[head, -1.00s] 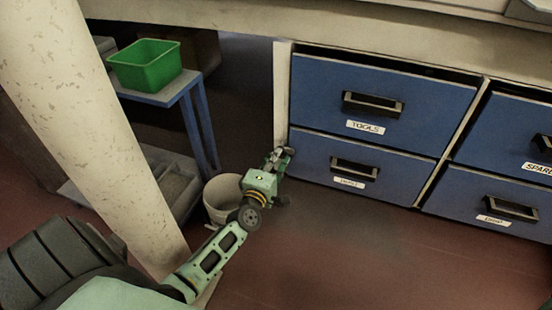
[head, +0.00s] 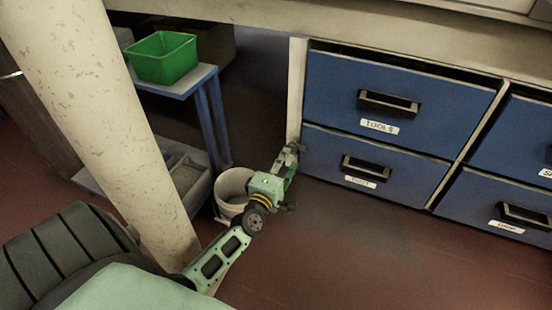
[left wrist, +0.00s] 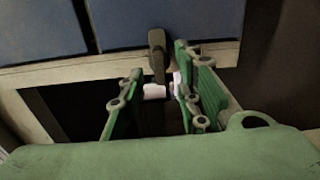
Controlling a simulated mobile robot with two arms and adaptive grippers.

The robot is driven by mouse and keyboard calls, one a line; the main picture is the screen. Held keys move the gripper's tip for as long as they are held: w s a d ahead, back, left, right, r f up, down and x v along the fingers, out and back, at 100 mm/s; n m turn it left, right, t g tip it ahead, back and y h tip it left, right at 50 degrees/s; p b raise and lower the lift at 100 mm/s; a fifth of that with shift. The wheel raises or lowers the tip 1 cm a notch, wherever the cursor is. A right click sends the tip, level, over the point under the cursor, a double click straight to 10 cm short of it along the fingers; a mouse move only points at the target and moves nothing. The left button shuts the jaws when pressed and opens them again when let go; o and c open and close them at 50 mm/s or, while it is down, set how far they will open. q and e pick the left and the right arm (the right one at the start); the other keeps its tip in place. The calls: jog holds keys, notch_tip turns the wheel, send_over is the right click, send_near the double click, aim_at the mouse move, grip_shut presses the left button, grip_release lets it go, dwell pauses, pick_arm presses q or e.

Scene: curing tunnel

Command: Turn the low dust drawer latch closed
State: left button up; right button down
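The low dust drawer (head: 325,165) is the lower left blue drawer in the head view, flush with its cabinet. Its label is small but seems to read DUST. My left gripper (head: 293,150) is low at the cream post (head: 296,90) on the drawer's left edge. It hides most of the latch in the head view. In the left wrist view, a dark latch bar (left wrist: 157,52) stands at the post, between the two green fingers of the left gripper (left wrist: 160,68). The fingers look apart, with gaps beside the bar. My right gripper is not in view.
A white bucket (head: 230,187) stands on the floor close beside my left wrist. A pale column (head: 95,110) and a blue table (head: 185,88) with a green bin (head: 163,62) are at left. The floor (head: 370,245) before the drawers is clear.

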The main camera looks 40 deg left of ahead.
pick_arm(q)
jog(key=v, duration=0.9)
jog(key=shift+a, duration=0.1)
